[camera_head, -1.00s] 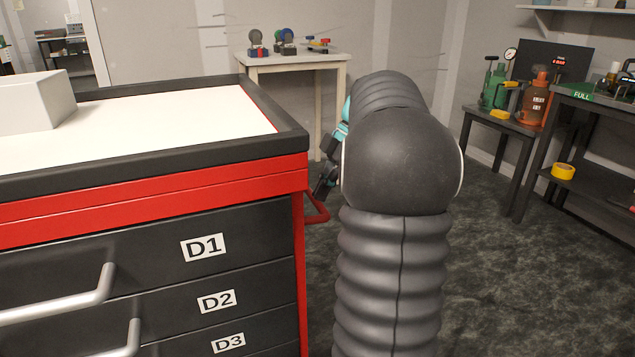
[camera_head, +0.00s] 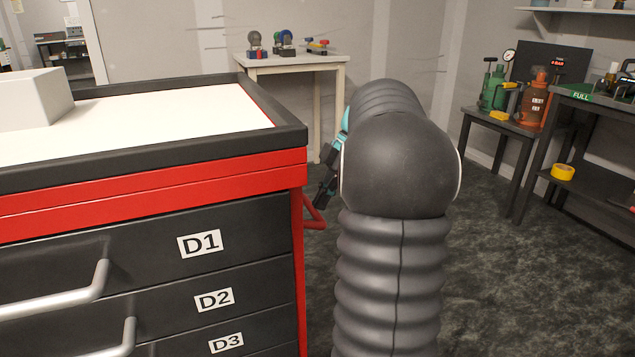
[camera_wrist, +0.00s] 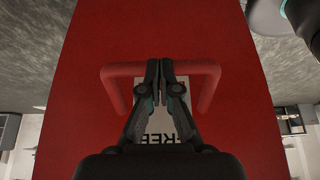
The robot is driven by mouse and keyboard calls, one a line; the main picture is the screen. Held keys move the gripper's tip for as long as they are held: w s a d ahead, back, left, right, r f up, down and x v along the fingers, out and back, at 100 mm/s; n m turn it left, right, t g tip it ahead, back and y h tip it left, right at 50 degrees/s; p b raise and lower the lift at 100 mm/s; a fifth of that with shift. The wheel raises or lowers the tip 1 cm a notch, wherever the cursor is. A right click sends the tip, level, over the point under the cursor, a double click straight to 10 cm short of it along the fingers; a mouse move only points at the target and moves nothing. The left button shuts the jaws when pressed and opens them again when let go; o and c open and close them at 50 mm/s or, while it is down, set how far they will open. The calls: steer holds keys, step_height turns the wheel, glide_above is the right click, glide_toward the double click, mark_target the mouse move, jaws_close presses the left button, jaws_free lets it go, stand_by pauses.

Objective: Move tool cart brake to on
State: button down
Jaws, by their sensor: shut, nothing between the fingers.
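The tool cart (camera_head: 150,187) is red and dark grey and fills the left of the head view. A red U-shaped bar (camera_head: 315,226) stands out from its right side. The wrist view shows this bar (camera_wrist: 123,69) against the red side panel (camera_wrist: 160,30). A white label (camera_wrist: 160,122) by the bar seems to read FREE, upside down and partly hidden by my fingers. My gripper (camera_wrist: 166,66) is shut and empty, its fingertips over the bar's middle. I cannot tell whether they touch it. In the head view my arm hides most of my gripper (camera_head: 322,197).
A grey box (camera_head: 35,100) sits on the cart's white top. Drawer handles (camera_head: 60,308) stick out at the front. A small table (camera_head: 290,62) stands behind, and a bench with green and orange jacks (camera_head: 535,97) stands at the right. The floor right of my arm is clear.

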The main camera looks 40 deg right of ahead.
steer(key=s+d+r+p, duration=0.2)
steer(key=d+r+p, duration=0.2)
steer(key=d+r, duration=0.4)
steer(key=shift+v, duration=0.85)
steer(key=shift+a, duration=0.15)
